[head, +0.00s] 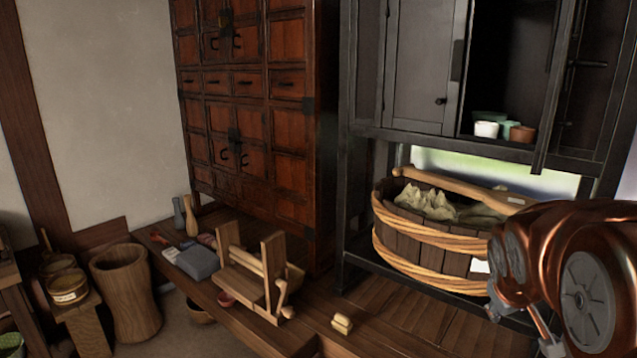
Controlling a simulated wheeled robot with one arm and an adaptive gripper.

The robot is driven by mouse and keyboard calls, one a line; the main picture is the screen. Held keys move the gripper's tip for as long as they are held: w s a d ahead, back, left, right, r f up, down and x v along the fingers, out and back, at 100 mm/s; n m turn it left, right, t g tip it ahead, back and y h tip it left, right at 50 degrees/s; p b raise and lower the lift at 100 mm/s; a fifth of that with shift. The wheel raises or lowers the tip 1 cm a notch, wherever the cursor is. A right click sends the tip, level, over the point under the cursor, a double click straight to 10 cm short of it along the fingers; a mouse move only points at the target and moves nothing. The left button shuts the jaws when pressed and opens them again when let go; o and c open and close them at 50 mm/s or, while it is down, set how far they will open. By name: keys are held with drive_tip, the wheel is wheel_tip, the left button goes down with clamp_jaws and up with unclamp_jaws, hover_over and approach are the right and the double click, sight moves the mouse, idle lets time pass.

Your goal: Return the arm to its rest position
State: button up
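My copper-coloured arm (545,235) reaches in from the right edge and is folded in front of the dark cabinet. My gripper (515,312) seems to be at its lower left end, pointing down, with small dark tips partly cut off from clear view by the arm's links. Whether it is open or shut does not show. No object is visible in it. The arm covers the right side of a wooden tub (425,238) from view; I cannot tell whether they touch.
The tub holds pale lumps, with a wooden paddle (455,187) across it. On the low wooden platform (380,325) are a wooden frame with a crank (262,275), a grey block (197,262) and a small yellowish block (342,323). A tall wooden mortar (128,295) stands left.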

drive_tip(key=s+a+f+g+y, duration=0.35)
drive_tip(key=s+a+f, duration=0.25)
drive_tip(key=s+a, duration=0.5)
drive_tip(key=s+a+f+g+y, duration=0.2)
drive_tip(key=s+a+f+g, duration=0.25)
drive_tip(key=s+a, duration=0.6)
wheel_tip(320, 180, up, 14)
drive_tip(key=s+d+p, duration=0.1)
drive_tip(key=p, duration=1.2)
drive_tip(key=shift+s+d+m+t+p, duration=0.15)
drive_tip(key=shift+s+m+t+p, duration=0.15)
drive_tip(key=shift+s+t+p, duration=0.1)
drive_tip(key=shift+f+h, duration=0.15)
drive_tip(key=shift+h, duration=0.1)
